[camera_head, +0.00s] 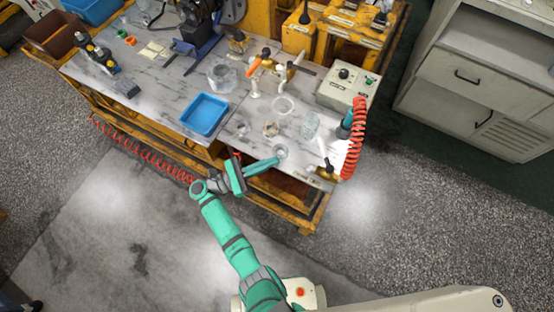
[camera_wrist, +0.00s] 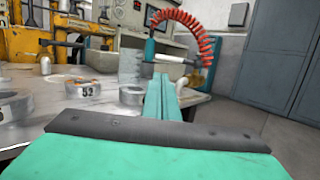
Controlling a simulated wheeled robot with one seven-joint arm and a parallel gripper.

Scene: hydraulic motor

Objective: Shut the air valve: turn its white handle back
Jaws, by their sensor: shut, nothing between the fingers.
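The air valve (camera_head: 327,174) is a brass-coloured body at the table's front right corner, beside the red coiled hose. Its white handle (camera_head: 322,149) stands up and leans left in the head view. In the wrist view the white handle (camera_wrist: 174,60) lies nearly level, pointing left, above the brass-coloured valve body (camera_wrist: 193,79). My gripper (camera_head: 276,161) has teal fingers, shut and empty, over the table's front edge to the left of the valve and apart from it. In the wrist view the shut fingers (camera_wrist: 161,84) point towards the valve, and their tips overlap the area below the handle.
The red coiled hose (camera_head: 358,130) arches beside the valve, near a teal-bodied tool (camera_head: 345,124). A metal ring (camera_head: 280,151) lies close to my fingertips. A control box (camera_head: 347,85), clear dishes and a blue tray (camera_head: 204,114) are farther back. The floor right of the table is open.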

